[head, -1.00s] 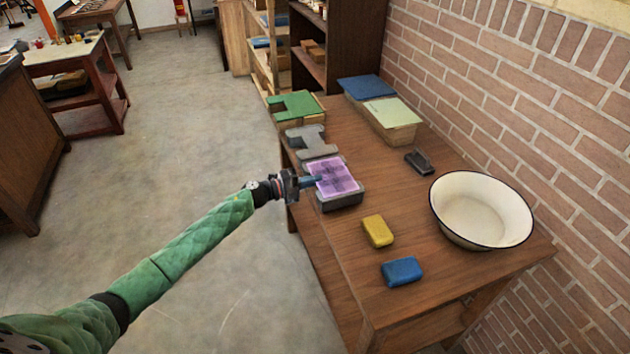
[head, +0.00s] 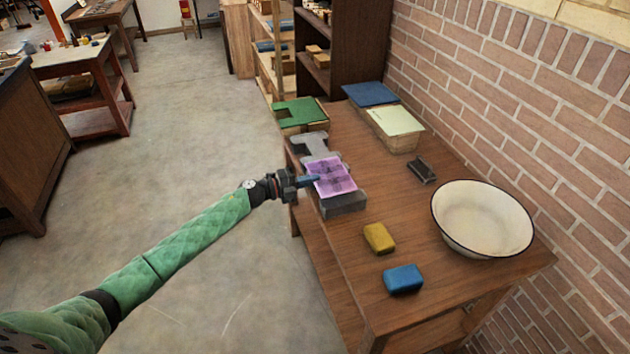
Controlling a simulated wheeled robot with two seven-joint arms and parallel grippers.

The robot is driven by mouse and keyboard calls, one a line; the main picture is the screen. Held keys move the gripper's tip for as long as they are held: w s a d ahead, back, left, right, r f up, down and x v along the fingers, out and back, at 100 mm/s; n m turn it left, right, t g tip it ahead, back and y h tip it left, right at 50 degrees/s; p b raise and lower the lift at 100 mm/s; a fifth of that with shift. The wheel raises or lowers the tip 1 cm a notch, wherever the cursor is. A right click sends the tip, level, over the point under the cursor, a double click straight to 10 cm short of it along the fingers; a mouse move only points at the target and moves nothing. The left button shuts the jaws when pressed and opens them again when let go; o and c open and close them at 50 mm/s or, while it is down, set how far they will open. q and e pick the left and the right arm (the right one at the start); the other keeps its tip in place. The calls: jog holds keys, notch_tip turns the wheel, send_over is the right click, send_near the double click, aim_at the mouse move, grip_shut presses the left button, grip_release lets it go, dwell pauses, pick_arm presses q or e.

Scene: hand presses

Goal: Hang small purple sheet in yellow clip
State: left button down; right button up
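The small purple sheet (head: 334,177) is above the dark grey hand press (head: 345,204) near the left edge of the wooden table. It has darker purple marks and looks bent. My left gripper (head: 312,181) reaches in from the left, with its blue fingertips at the sheet's left edge. It looks shut on that edge, though the tips are small here. Whether the sheet still touches the press, I cannot tell. I make out no yellow clip in view. My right gripper is out of view.
A yellow block (head: 379,238) and a blue block (head: 403,279) lie in front of the press. A white basin (head: 481,222) stands at right, by the brick wall. A small dark object (head: 421,170), a green stack (head: 299,110) and pale green sheets (head: 396,120) are further back.

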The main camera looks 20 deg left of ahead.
pick_arm(q)
jog(key=r+b+v, duration=0.2)
jog(key=v, duration=1.8)
dwell(0.9)
dwell(0.4)
